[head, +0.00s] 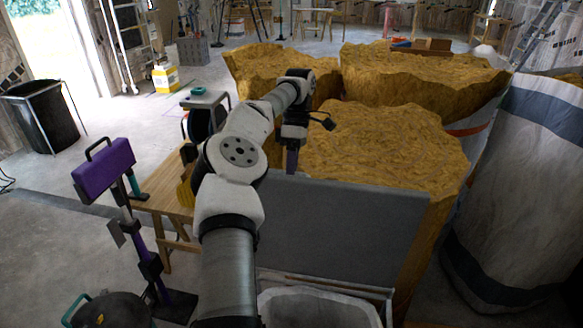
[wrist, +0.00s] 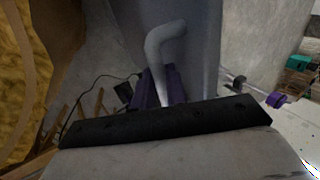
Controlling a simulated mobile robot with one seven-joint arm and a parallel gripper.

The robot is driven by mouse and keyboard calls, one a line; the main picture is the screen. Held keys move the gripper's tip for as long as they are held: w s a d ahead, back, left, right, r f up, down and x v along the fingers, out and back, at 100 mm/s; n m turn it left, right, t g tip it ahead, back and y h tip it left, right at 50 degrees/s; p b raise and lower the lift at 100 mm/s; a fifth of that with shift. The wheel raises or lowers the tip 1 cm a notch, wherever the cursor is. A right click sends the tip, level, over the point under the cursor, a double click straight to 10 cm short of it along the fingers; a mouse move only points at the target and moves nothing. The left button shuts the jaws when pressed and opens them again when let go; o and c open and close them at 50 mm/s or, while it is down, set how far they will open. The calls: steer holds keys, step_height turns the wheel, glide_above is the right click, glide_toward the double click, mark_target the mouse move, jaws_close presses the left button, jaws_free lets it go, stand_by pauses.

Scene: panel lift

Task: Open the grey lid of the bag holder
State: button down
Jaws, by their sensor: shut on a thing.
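The grey lid (head: 345,225) of the bag holder (head: 340,284) stands raised, close to upright, at the back of the holder. A pale bag (head: 320,305) shows in the opening below it. My gripper (head: 291,165) is at the lid's top edge, left of its middle. In the wrist view, my purple fingers (wrist: 166,86) are shut on a pale bent handle (wrist: 164,42) in front of the grey lid (wrist: 200,30). The exact contact between fingers and handle is partly hidden by the black wrist part.
Large yellow-brown rough blocks (head: 385,145) stand right behind the lid. A big white and grey bag (head: 525,190) stands at the right. A wooden bench (head: 165,190) and a purple-headed stand (head: 105,170) are at the left. Open floor lies farther left.

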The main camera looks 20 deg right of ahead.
steer(key=shift+f, duration=0.5)
steer(key=c, duration=1.8)
jaws_free()
steer(key=shift+c, duration=0.2)
steer(key=o, duration=0.4)
steer(key=shift+w+d+f, duration=0.1)
steer(key=shift+w, duration=0.1)
steer(key=shift+o, duration=0.2)
steer(key=shift+s+r, duration=0.15)
steer(key=shift+r, duration=0.15)
